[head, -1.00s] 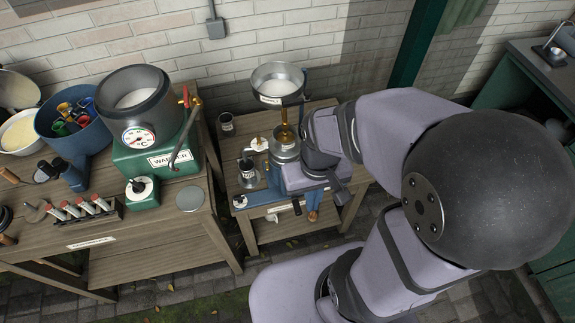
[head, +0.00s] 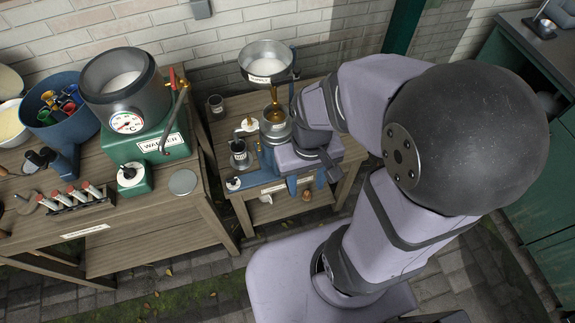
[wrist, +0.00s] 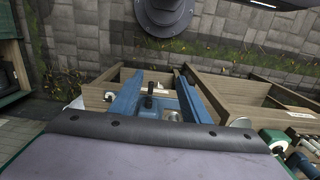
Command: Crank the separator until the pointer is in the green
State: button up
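The separator (head: 266,158) is a blue machine on the small wooden stand, with a round metal top (head: 275,122) under a brass tap. Above it is a metal bowl (head: 265,62) with white liquid and a label. My gripper (head: 312,165) is at the separator's right front; my wrist covers much of the machine, and its fingers are not clear in the head view. In the wrist view two blue fingers (wrist: 156,76) stand wide apart. A black crank knob (wrist: 150,88) shows between them; I cannot tell whether they touch it. No pointer or green zone is visible.
A green cabinet (head: 535,195) stands at the right.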

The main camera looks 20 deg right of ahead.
jog(key=s+d+f+g+b, duration=0.1)
jog(key=s+f+g, duration=0.25)
jog(key=f, duration=0.65)
jog(key=s+f+g+b, duration=0.15)
jog(key=s+f, duration=0.25)
jog(key=f, duration=0.6)
jog(key=w+f+t, duration=0.2)
jog(key=w+f, duration=0.5)
jog(key=w+t, duration=0.2)
jog(key=w, duration=0.3)
jog(key=w+t, duration=0.2)
jog(key=w, duration=0.2)
jog(key=w+t, duration=0.2)
jog(key=w, duration=0.3)
jog(key=shift+w+d, duration=0.35)
jog(key=shift+d, duration=0.05)
jog(key=shift+f, duration=0.15)
jog(key=shift+b+x, duration=3.4)
jog(key=shift+x, duration=0.65)
jog(key=shift+f, duration=0.25)
